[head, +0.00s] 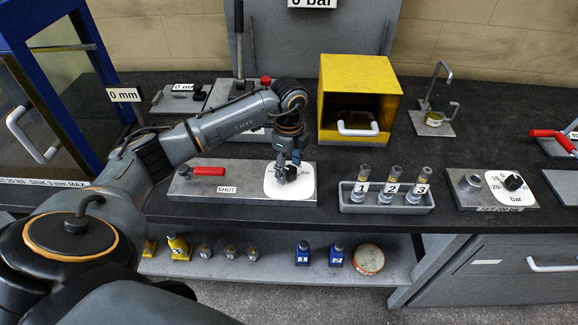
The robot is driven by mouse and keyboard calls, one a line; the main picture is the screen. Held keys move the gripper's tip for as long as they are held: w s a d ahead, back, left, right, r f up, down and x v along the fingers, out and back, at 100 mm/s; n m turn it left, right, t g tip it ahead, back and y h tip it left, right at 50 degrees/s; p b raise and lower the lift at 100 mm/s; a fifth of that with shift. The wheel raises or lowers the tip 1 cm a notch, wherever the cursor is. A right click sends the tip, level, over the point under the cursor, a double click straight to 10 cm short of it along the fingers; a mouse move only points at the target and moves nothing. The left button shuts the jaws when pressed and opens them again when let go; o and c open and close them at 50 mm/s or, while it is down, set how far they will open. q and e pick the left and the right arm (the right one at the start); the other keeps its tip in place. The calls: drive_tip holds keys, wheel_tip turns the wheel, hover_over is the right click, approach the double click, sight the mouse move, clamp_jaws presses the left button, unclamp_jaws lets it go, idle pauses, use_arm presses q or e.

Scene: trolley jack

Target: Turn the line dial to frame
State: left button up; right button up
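The line dial appears to be the black knob (286,173) on a round white face (302,184), at the right end of a grey plate (241,189) on the bench. Most of its lettering is hidden by my gripper, so I cannot read where the knob points. My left gripper (287,168) reaches down over the knob from above, with its fingertips at it. Whether the fingers are closed on the knob is too small to tell. My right gripper is not in view.
A red-handled valve (208,171) marked SHUT shares the plate. To the right are a grey tray (347,206) with three numbered cylinders and a bar dial (513,183). A yellow box (360,75) stands behind. Small bottles (179,247) sit on the shelf below.

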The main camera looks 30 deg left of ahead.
sight(289, 169)
use_arm(q)
wheel_tip(289, 169, up, 12)
idle(0.7)
idle(0.4)
